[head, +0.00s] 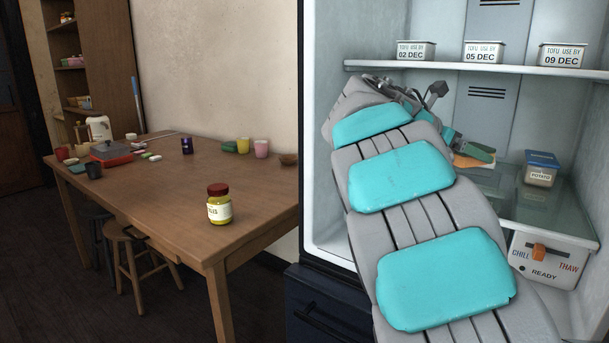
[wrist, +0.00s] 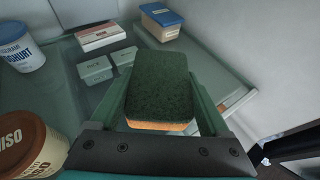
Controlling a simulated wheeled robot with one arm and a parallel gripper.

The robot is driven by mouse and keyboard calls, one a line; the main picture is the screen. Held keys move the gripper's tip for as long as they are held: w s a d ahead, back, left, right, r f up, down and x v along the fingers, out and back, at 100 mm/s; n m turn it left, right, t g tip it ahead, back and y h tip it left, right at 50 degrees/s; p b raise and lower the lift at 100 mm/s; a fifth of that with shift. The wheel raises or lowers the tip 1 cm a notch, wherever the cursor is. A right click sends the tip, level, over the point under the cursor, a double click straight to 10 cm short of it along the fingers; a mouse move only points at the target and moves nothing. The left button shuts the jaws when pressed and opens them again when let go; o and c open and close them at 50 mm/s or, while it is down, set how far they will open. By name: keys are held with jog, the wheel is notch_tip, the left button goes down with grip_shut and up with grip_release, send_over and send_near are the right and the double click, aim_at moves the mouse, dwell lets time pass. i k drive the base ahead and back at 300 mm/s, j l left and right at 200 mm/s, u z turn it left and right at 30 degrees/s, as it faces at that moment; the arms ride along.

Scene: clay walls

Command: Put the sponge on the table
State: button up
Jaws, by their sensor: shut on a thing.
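The sponge (wrist: 161,88), with a dark green top and an orange underside, is between the two fingers of my gripper (wrist: 160,78) in the wrist view. My gripper is shut on it. In the head view my gripper (head: 475,148) is inside the open fridge, over the glass shelf, and an orange strip of the sponge (head: 472,160) shows at its fingers. I cannot tell whether the sponge touches the shelf. The wooden table (head: 150,193) stands at the left in the head view, outside the fridge.
A blue-lidded potato tub (head: 541,169) is right of my gripper. A yoghurt tub (wrist: 20,48), miso tub (wrist: 28,143) and cartons (wrist: 100,35) share the shelf. Tofu tubs line the shelf above. A yellow jar (head: 219,206) stands on the table's near side, with bare wood around it.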

aim_at(184, 203)
jog(key=k+j+u, duration=0.1)
jog(key=j+u, duration=0.15)
jog(key=j, duration=0.25)
jog(key=j+u, duration=0.2)
jog(key=j, duration=0.35)
jog(key=i+l+u, duration=0.1)
jog(key=l+u, duration=0.6)
jog(key=l, duration=0.2)
jog(key=i+l, duration=0.15)
jog(key=i, duration=0.5)
